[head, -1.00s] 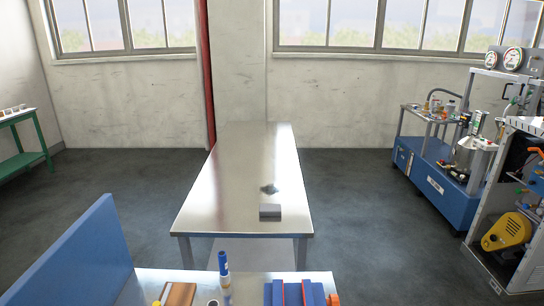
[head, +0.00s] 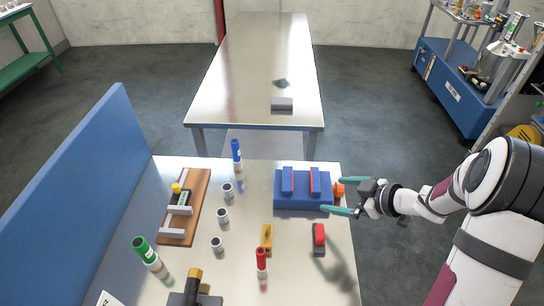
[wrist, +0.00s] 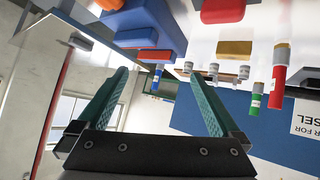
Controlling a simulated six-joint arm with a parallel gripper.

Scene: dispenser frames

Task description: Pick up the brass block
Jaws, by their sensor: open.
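The brass block (head: 266,238) is a small yellow-gold piece lying on the near table, right of centre in the head view. It also shows in the wrist view (wrist: 235,48), which looks upside down, up and to the right of the fingertips. My gripper (head: 340,196) has its two teal fingers spread apart around nothing clear, at the table's right edge beside the blue box. It is to the right of and farther back than the brass block. In the wrist view my gripper (wrist: 158,77) is open and empty.
A blue box (head: 303,202) with red strips and an orange knob (head: 338,190) stands by my fingers. A red-topped piece (head: 318,238) lies right of the block; a red marker (head: 261,263) stands just in front. Several grey cans (head: 222,215) stand to the left. A blue panel (head: 75,210) borders the left side.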

